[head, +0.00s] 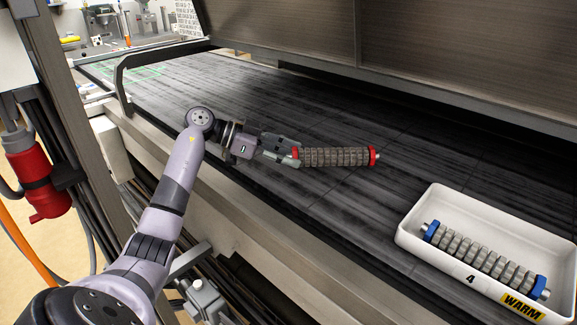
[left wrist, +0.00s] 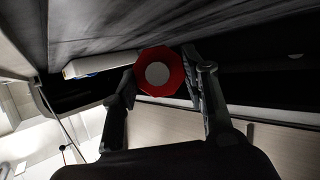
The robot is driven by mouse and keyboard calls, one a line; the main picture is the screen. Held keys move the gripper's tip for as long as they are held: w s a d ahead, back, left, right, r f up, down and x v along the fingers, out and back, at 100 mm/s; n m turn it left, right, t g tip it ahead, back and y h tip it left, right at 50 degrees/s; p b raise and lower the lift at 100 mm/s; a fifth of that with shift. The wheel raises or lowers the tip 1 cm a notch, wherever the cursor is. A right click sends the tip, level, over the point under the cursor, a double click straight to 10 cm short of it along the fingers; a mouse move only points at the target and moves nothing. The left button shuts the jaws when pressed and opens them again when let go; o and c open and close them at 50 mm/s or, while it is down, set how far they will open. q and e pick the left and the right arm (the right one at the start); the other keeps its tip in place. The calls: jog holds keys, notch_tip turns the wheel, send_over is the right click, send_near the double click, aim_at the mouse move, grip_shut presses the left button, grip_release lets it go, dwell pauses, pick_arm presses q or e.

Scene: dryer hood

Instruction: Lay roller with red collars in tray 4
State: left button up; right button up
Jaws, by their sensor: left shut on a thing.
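The roller with red collars (head: 337,157) is a grey-brown ribbed cylinder with a red collar near its free end. My left gripper (head: 287,152) is shut on its left end and holds it lengthwise over the dark belt. In the left wrist view, the red collar (left wrist: 161,72) shows end-on between the two fingers (left wrist: 163,85). Tray 4 (head: 417,212) is a white tray marked "4" and "WARM" at the lower right, apart from the held roller. A grey roller with blue collars (head: 482,257) lies inside tray 4. My right gripper is in neither view.
The dark slatted belt (head: 240,90) fills the middle, mostly clear between the held roller and the tray. A metal hood (head: 465,50) hangs along its back. A metal frame (head: 150,65) crosses the belt's far left end. A red connector (head: 38,175) hangs at left.

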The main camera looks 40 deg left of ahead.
aim_at(289, 177)
pick_arm(q)
notch_tip(289, 177, down, 3)
jog(key=shift+r, duration=0.1)
jog(key=shift+f, duration=0.3)
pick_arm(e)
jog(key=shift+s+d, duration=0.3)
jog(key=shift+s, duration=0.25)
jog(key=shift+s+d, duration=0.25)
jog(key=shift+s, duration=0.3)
pick_arm(q)
jog(key=o, duration=1)
jog(key=shift+f, duration=0.15)
jog(key=shift+c, duration=0.2)
jog(key=o, duration=0.5)
jog(key=shift+c, duration=0.2)
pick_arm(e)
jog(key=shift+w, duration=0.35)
